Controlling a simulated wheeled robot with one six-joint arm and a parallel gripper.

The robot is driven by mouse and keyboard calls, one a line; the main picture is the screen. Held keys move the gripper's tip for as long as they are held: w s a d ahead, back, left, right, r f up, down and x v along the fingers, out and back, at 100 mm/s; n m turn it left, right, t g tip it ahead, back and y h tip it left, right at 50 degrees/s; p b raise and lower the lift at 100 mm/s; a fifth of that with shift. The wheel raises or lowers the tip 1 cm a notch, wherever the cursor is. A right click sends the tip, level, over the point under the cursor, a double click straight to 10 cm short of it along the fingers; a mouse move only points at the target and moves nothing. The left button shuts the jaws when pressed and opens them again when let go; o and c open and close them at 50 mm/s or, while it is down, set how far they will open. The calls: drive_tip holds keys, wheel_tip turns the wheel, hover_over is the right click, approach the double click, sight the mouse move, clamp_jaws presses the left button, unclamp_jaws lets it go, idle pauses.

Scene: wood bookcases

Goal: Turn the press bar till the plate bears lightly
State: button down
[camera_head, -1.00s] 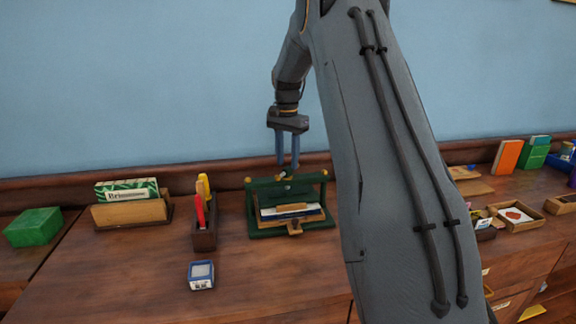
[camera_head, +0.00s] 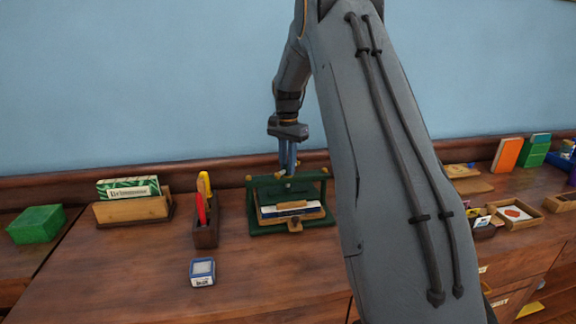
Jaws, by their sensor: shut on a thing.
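The green press (camera_head: 252,204) stands on the wooden desk in the middle of the head view, partly beside my own arm. A pale plate or block and a blue-and-white book (camera_head: 312,208) lie inside its frame. The press bar (camera_head: 283,171) sits on top, with small yellowish ends showing at either side. My gripper (camera_head: 287,173) points down from above the press, with its blue fingers shut on the bar. The fingers hide the middle of the bar. I cannot tell whether the plate touches the book.
A pen holder (camera_head: 206,235) with red and yellow items and a small blue-and-white box (camera_head: 202,271) stand left of the press. A card rack (camera_head: 133,211) and green box (camera_head: 36,224) are farther left. Open trays (camera_head: 516,214) lie at right.

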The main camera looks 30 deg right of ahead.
drive_tip(key=m, duration=0.3)
drive_tip(key=shift+r, duration=0.1)
drive_tip(key=c, duration=1.6)
unclamp_jaws()
drive_tip(key=shift+c, duration=0.2)
drive_tip(key=shift+r+b, duration=1)
drive_tip(key=shift+r, duration=2.9)
